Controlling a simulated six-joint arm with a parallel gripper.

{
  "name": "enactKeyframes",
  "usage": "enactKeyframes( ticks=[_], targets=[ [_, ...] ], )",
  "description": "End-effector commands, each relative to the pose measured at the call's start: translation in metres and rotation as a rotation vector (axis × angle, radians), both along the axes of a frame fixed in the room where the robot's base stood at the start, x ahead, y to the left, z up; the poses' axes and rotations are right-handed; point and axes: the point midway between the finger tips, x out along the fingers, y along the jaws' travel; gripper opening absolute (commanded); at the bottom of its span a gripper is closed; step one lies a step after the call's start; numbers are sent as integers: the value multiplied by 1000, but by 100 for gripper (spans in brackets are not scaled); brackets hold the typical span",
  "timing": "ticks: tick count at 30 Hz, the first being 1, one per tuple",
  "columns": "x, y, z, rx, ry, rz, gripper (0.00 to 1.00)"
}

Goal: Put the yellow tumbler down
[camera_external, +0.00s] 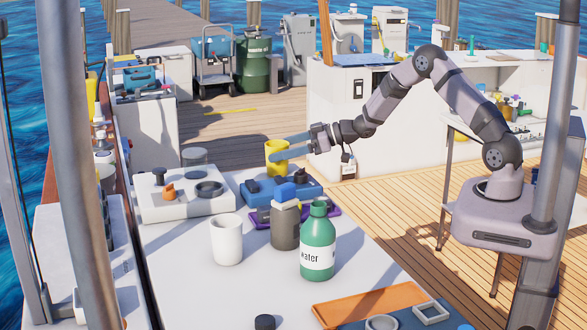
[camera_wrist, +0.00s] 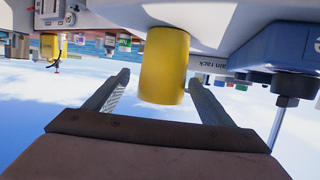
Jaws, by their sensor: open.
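The yellow tumbler (camera_external: 277,160) is upright at the back of the work table, at or just behind the rear edge of the blue drain rack (camera_external: 296,190). I cannot tell exactly what its base rests on. My gripper (camera_external: 288,151) reaches in from the right at the tumbler's height. In the wrist view, which is upside down, the tumbler (camera_wrist: 165,65) stands between the two spread fingers of my gripper (camera_wrist: 159,77), with a gap visible on each side. The rack, with its lettering, shows beside it in the wrist view (camera_wrist: 240,50).
A white unit (camera_external: 185,207) is left. An orange board (camera_external: 370,303) lies at front right.

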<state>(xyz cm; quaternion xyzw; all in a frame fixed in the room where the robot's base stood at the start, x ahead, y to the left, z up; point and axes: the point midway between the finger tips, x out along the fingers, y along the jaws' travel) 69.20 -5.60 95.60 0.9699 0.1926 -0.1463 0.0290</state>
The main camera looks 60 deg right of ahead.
Motion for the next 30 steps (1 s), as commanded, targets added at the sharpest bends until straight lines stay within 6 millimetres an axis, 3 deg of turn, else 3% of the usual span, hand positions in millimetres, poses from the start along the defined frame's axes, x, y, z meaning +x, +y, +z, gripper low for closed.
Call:
enactKeyframes(
  ticks=[13, 24, 30],
  targets=[
    [37, 19, -14, 0, 1, 1, 76],
    [43, 21, -16, 0, 0, 0, 76],
    [43, 21, -16, 0, 0, 0, 31]
  ],
)
